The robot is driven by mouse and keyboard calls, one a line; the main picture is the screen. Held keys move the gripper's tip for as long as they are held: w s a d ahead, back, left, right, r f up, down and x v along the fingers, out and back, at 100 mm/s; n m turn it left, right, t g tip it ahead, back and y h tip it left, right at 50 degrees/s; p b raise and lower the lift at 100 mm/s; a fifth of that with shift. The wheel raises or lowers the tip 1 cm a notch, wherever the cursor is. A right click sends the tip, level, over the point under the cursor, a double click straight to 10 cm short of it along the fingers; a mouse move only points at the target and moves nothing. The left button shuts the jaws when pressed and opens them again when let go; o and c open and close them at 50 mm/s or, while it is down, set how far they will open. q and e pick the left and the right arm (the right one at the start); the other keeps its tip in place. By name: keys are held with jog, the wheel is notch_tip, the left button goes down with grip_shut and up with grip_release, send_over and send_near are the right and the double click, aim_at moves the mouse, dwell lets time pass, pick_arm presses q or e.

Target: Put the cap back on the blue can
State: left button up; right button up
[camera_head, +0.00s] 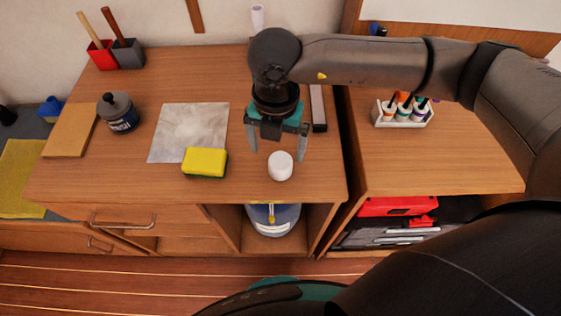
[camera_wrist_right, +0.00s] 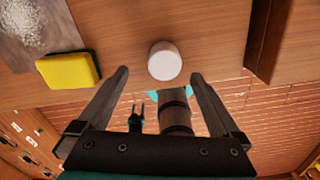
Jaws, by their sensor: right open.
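A small white round cap (camera_head: 280,165) lies on the wooden worktop near its front edge; it also shows in the right wrist view (camera_wrist_right: 165,61). My right gripper (camera_head: 276,151) points down at the cap with its fingers apart and nothing between them. In the right wrist view the gripper (camera_wrist_right: 160,76) has the cap ahead, roughly centred between its fingertips. My left gripper is not in clear view.
A yellow sponge (camera_head: 205,162) lies left of the cap, beside a grey sheet (camera_head: 189,132). A bluish container (camera_head: 275,219) stands in the open compartment below. A white rack (camera_head: 403,116) of small bottles stands on the right cabinet. Red and grey holders (camera_head: 101,55) stand at back left.

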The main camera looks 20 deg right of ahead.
aim_at(281, 158)
jog(key=f, duration=0.2)
jog(key=d+f, duration=0.1)
jog(key=f, duration=0.1)
jog(key=shift+w+f, duration=0.15)
jog(key=shift+f, duration=0.45)
jog(key=c, duration=1.3)
